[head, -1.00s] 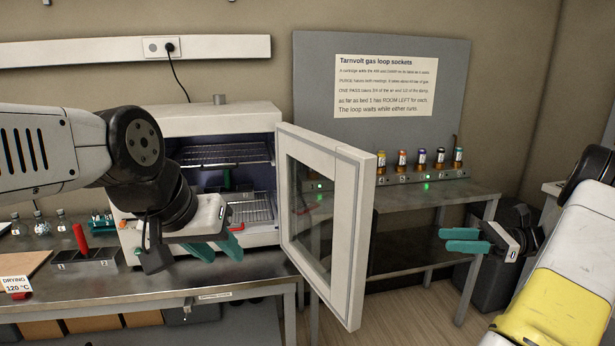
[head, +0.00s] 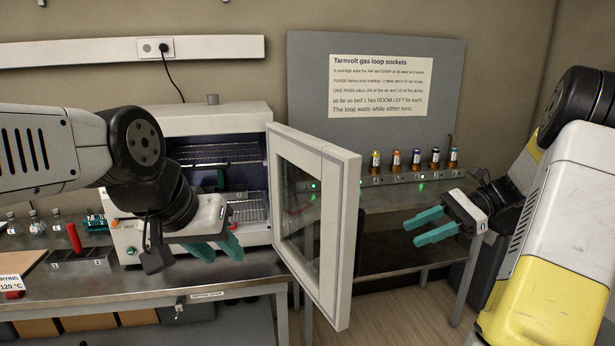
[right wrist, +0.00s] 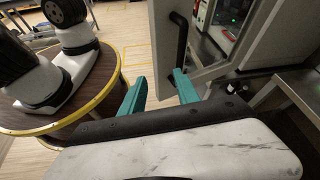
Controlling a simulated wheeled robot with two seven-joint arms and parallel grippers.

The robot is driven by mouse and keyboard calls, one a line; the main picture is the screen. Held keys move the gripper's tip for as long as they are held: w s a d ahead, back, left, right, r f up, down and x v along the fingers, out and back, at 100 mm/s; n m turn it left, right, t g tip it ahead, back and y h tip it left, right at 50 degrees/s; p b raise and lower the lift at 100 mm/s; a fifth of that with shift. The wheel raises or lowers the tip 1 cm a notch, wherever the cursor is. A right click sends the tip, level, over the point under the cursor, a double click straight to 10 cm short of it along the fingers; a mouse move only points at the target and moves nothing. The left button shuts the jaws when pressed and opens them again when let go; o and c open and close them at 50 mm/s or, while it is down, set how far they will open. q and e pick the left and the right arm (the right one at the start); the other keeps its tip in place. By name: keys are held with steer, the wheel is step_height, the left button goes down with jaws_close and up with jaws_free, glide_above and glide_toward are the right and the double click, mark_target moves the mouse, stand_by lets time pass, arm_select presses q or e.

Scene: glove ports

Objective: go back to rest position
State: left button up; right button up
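My left gripper (head: 222,246) is in front of the white oven (head: 215,120) on the left bench. Its teal fingers stand apart with nothing visible between them. My right gripper (head: 428,226) is at the right, in front of the socket table and to the right of the oven door. Its teal fingers are apart and empty; they also show in the right wrist view (right wrist: 160,92). The oven door (head: 318,220) stands wide open, with its dark handle (right wrist: 180,38) in the right wrist view. Wire racks show inside the oven.
The socket table (head: 400,200) carries a row of several cartridges (head: 396,160) below a grey board (head: 375,130) with a sign. The left bench (head: 130,285) holds small bottles, a red-handled item (head: 74,238) and a drying label (head: 10,285). Open floor lies between the bench and table.

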steer(key=s+a+r+n+t+h, duration=0.3)
steer(key=s+a+n+h, duration=0.2)
steer(key=s+n, duration=0.3)
steer(key=s+a+r+n+t+h, duration=0.3)
steer(key=s+a+n+t+h, duration=0.1)
steer(key=s+a+n+h, duration=0.2)
steer(key=shift+s+n, duration=0.9)
steer(key=shift+s, duration=0.1)
